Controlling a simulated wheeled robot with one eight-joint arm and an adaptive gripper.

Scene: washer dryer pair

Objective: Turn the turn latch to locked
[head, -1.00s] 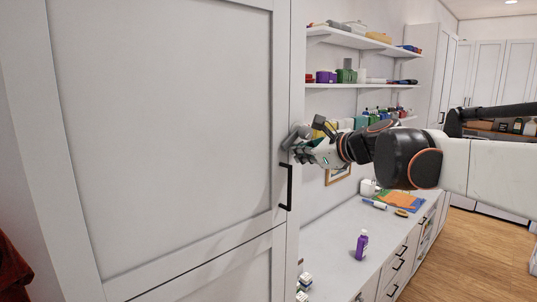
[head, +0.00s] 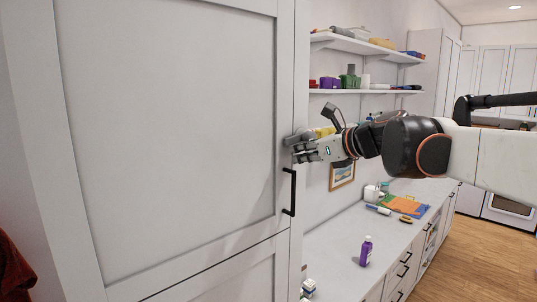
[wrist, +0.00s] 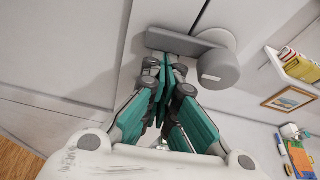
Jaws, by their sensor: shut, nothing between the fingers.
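The turn latch is a grey round knob (wrist: 218,68) with a flat lever bar (wrist: 180,43), mounted by the edge of the tall white cabinet door. In the wrist view the bar points left from the knob, nearly level in the picture. In the head view the latch (head: 297,138) shows just above my gripper, partly hidden by it. My gripper (head: 299,155) is shut and empty. In the wrist view its fingertips (wrist: 165,65) are together just below the bar, touching it or very close; I cannot tell which.
A black bar handle (head: 289,192) sits on the door below my gripper. To the right are wall shelves (head: 368,91) with small items and a white counter (head: 340,245) with a purple bottle (head: 366,250). A framed picture (head: 342,174) hangs behind my gripper.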

